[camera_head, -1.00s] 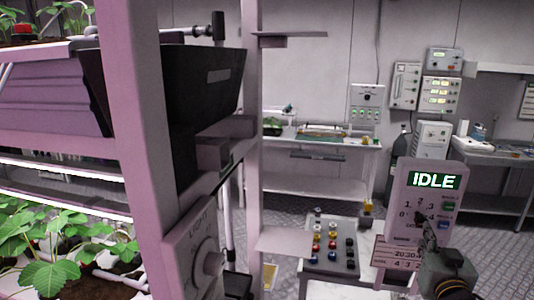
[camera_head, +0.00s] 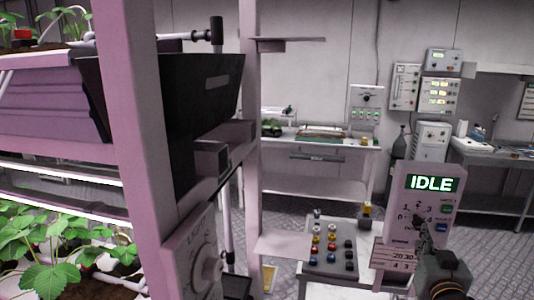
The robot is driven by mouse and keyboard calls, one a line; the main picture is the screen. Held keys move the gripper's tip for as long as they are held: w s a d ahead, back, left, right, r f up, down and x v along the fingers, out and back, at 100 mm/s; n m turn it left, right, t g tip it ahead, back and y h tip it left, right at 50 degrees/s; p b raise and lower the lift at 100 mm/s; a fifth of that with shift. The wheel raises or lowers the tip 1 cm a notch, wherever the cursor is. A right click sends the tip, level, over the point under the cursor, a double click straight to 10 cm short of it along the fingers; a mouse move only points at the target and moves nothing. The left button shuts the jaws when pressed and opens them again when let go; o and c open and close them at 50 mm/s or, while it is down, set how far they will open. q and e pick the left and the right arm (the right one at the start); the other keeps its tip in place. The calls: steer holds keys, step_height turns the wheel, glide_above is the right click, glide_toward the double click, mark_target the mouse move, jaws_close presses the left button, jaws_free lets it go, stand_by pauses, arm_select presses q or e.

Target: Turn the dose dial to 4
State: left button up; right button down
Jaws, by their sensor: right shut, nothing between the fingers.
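The dose panel (camera_head: 450,180) stands at the right, with a lit display (camera_head: 432,184) that reads IDLE. Below the display is the dose dial (camera_head: 418,220), ringed by small numbers; some of them are hidden and the dial's setting is too small to read. My right gripper (camera_head: 421,226) is shut and empty, its fingertips in front of the panel at the dial. I cannot tell whether they touch it. A green button (camera_head: 447,208) and a blue button (camera_head: 442,226) sit on the panel's right side. My left gripper is not in view.
A plant rack (camera_head: 130,120) with a light knob (camera_head: 208,268) fills the left. A low cart (camera_head: 330,247) with several coloured caps stands left of the panel. Benches (camera_head: 320,140) with instruments line the back wall. Open floor lies between.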

steer(key=shift+w+a+r+p, duration=0.1)
steer(key=shift+a+r+p, duration=0.25)
steer(key=shift+a+p, duration=0.3)
steer(key=shift+a, duration=0.2)
steer(key=shift+f, duration=0.2)
steer(key=v, duration=0.2)
steer(key=f+p+v, duration=0.1)
steer(key=v, duration=0.2)
steer(key=shift+a, duration=0.25)
steer(key=shift+f, duration=0.1)
stand_by(0.4)
